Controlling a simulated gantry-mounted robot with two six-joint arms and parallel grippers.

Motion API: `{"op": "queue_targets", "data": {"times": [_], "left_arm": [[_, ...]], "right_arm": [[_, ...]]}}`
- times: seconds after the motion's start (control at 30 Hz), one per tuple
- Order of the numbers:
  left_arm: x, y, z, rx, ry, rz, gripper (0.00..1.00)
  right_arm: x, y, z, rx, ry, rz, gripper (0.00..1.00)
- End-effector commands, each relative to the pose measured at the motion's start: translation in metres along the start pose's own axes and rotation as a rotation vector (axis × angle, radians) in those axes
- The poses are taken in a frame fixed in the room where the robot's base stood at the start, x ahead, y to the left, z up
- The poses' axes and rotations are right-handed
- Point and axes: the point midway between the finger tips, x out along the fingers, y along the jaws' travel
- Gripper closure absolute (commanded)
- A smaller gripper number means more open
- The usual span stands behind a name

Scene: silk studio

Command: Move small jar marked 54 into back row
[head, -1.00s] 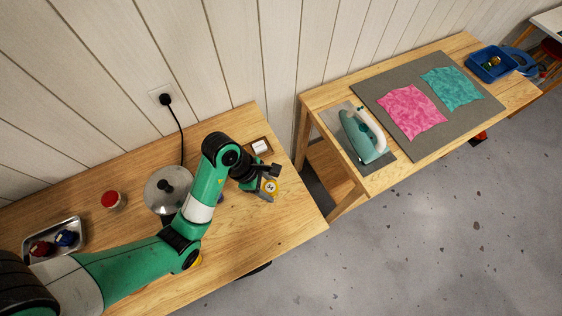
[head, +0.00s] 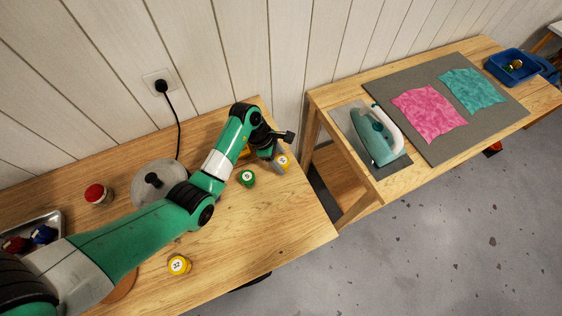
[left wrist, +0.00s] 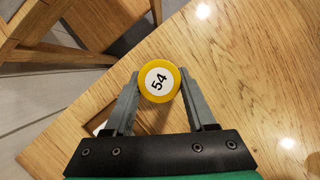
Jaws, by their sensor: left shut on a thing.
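The small jar marked 54 (head: 283,160) has a yellow lid with a white round label. It is at the right end of the wooden table, near the back. My left gripper (head: 281,154) is shut on it. In the left wrist view, the jar (left wrist: 159,80) sits between the two grey fingertips, its label facing the camera. I cannot tell whether the jar touches the table. A green-lidded jar (head: 247,178) stands just left of the gripper. A yellow-lidded jar marked 32 (head: 179,264) stands near the front edge. My right gripper is not in view.
A metal disc with a black knob (head: 158,182), a red-lidded jar (head: 97,194) and a metal tray (head: 55,219) are on the left. Across a gap, another table holds an iron (head: 376,135) and a grey mat (head: 430,140). The front right tabletop is clear.

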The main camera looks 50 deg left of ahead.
Motion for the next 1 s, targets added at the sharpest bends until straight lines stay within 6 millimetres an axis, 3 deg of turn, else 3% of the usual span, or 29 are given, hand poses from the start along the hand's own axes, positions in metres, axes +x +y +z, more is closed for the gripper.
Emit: {"op": "queue_targets", "data": {"times": [0.37,0.4,0.57,0.87,1.0], "left_arm": [[0.008,0.0,-0.003,0.001,0.0,0.001,1.0],[0.009,0.0,-0.003,0.001,0.0,0.001,0.42],[0.008,0.0,-0.003,0.001,0.0,0.001,0.14],[0.006,0.0,-0.002,0.001,-0.001,0.002,0.14],[-0.008,0.001,-0.001,0.001,-0.002,0.005,0.14]], "right_arm": [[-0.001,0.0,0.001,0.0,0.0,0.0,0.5],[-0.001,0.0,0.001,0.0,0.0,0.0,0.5],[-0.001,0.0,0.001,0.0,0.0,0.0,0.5],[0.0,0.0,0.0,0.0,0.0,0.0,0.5],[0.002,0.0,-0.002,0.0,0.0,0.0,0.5]]}}
